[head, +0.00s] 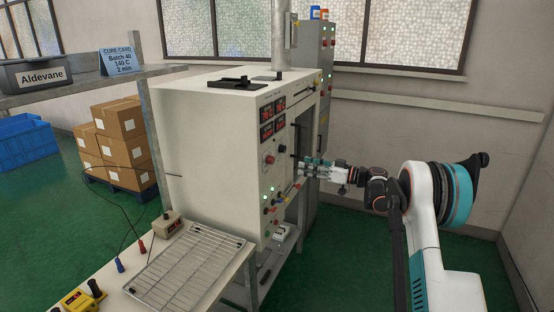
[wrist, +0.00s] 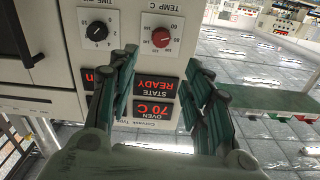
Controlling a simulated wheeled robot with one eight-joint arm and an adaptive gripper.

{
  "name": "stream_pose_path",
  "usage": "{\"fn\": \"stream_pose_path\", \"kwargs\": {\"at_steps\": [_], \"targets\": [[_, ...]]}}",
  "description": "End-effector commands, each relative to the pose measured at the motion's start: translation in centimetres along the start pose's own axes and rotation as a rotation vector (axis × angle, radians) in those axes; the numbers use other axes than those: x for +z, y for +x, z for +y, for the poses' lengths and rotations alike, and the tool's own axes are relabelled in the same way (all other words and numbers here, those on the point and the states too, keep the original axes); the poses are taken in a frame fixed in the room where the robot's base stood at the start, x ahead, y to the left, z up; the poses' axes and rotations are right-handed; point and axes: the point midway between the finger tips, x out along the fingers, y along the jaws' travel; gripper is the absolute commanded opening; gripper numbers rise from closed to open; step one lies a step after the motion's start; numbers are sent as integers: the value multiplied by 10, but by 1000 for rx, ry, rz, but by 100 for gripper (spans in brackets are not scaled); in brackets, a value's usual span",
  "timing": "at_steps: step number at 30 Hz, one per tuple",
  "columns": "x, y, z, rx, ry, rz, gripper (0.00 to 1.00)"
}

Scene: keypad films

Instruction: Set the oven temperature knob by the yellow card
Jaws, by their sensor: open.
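The oven (head: 205,120) stands in the middle of the head view, its control panel facing right. Its red temperature knob (head: 270,159) sits below the red displays. In the wrist view the red knob (wrist: 161,37) is under the label TEMP C; I cannot read its pointer surely. The displays there read READY and 70 C. A light blue cure card (head: 118,61) on the shelf reads Batch 40, 140 C, 2 min. I see no yellow card. My gripper (head: 308,167) is open and empty, off the panel; in the wrist view its fingertips (wrist: 163,60) frame the displays near the knob, apart from it.
A black time knob (wrist: 96,31) is beside the red knob. Lower on the panel are lamps and coloured plugs (head: 270,205). A wire rack (head: 185,262) lies on the bench in front. A grey cabinet (head: 325,90) stands behind the oven. Green floor (head: 340,265) is clear at right.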

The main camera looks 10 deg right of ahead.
Motion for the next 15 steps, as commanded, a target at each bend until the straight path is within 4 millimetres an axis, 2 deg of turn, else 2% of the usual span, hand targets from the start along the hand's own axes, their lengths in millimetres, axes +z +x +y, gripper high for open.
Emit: {"fn": "stream_pose_path", "kwargs": {"at_steps": [5, 15], "targets": [[1, 27, -1, -3, 1, -1, 45], [1, 93, -1, -2, 2, -2, 45]]}}
